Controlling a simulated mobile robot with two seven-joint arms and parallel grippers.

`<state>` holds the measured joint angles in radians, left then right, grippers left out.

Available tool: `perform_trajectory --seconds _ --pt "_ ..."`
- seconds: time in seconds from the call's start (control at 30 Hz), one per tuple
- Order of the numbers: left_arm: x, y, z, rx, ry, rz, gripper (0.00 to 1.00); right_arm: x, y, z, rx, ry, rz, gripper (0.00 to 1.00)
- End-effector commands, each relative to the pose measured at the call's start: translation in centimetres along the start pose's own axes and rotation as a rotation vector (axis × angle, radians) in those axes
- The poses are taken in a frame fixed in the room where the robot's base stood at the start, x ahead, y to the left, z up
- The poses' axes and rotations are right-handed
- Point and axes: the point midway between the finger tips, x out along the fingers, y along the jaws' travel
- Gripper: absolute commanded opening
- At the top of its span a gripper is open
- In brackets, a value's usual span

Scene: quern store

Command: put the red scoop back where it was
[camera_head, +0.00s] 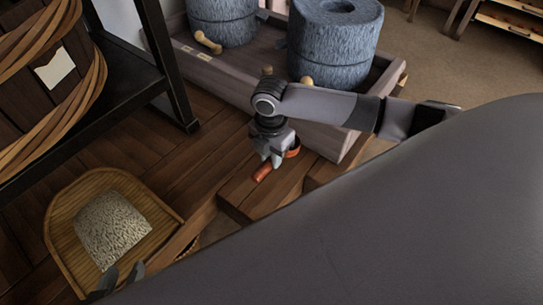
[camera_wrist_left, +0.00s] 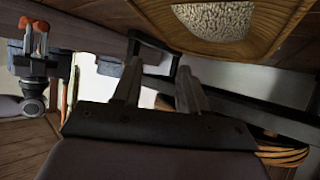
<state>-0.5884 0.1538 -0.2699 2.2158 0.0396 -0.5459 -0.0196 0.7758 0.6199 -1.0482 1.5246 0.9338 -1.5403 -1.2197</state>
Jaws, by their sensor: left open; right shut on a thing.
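The red scoop (camera_head: 263,173) is in my right gripper (camera_head: 272,158), above or at a low wooden bench (camera_head: 235,195). Its orange-red ends show on both sides of the fingers. I cannot tell whether it touches the wood. In the left wrist view the scoop (camera_wrist_left: 40,27) shows small at the upper left, with my right gripper (camera_wrist_left: 32,48) on it. My left gripper (camera_head: 117,282) is open and empty at the near edge of a woven tray, partly cut off by my own body. Its two fingers (camera_wrist_left: 158,88) stand apart in the left wrist view.
The woven tray (camera_head: 60,215) holds a heap of pale grain (camera_head: 112,228). Blue-grey quern stones (camera_head: 335,42) stand in a wooden trough (camera_head: 225,75) behind the bench. A dark stand (camera_head: 172,65) with a rope-bound wooden tub (camera_head: 40,75) is at the left.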

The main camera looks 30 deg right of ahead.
Motion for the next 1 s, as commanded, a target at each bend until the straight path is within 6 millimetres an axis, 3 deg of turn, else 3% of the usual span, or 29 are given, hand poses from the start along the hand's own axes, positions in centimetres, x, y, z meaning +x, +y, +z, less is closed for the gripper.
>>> perform_trajectory --seconds 0.1,0.43,1.0 --pt "0.9 0.8 0.2 -0.006 0.032 0.028 0.43 2.0 0.0 0.0 0.001 -0.001 0.001 0.00" --pt "3.3 3.5 0.1 -0.158 0.089 0.171 0.43 5.0 0.0 -0.1 0.002 0.000 0.002 0.00" --pt "3.7 4.8 -0.5 -0.219 0.111 0.240 0.43 5.7 0.0 -0.1 0.003 -0.001 0.001 0.00"
